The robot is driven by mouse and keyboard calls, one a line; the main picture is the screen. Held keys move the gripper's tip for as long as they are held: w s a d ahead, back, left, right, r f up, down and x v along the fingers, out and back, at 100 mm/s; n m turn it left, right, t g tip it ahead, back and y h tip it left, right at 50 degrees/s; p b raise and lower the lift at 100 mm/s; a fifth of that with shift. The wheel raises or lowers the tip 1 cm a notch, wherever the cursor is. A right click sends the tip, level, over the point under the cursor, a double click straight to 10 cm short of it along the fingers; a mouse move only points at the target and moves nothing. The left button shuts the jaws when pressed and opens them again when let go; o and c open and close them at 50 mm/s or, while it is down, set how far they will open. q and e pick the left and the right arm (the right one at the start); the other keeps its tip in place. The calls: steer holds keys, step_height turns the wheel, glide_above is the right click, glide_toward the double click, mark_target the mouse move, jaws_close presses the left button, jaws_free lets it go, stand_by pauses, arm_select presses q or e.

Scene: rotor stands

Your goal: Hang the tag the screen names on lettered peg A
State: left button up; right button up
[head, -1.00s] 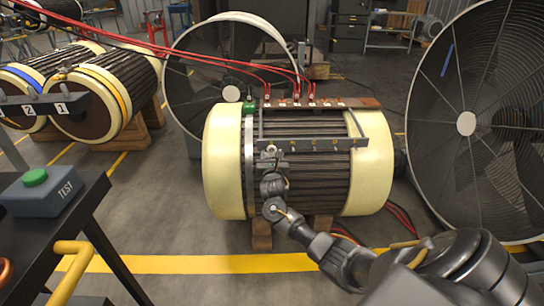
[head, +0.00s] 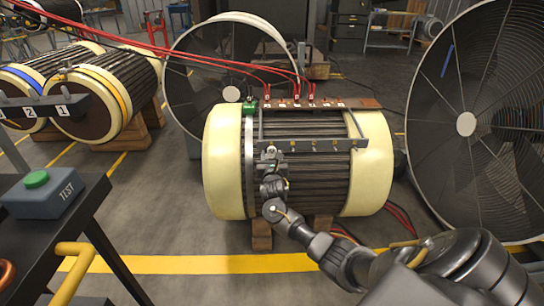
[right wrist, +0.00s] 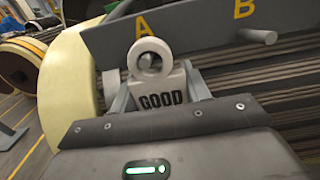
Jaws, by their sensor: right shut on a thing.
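My right gripper (right wrist: 155,98) is shut on a pale grey tag (right wrist: 163,98) marked GOOD, with a thick ring at its top. The ring stands in front of the grey rack bar (right wrist: 195,35), just under the yellow letter A. Peg A is mostly hidden by the ring; I cannot tell whether it passes through the hole. Peg B (right wrist: 257,36) sticks out bare to the right. In the head view, my right gripper (head: 271,166) is at the left end of the bar (head: 325,145), in front of the rotor. My left gripper and the screen are out of view.
The cream-ended rotor (head: 225,165) stands on wooden blocks, with red cables above it. A large fan (head: 470,120) stands to the right.

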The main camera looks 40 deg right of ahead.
steer(key=shift+f, duration=0.15)
stand_by(0.5)
steer(key=o, duration=0.8)
steer(key=shift+o, duration=0.2)
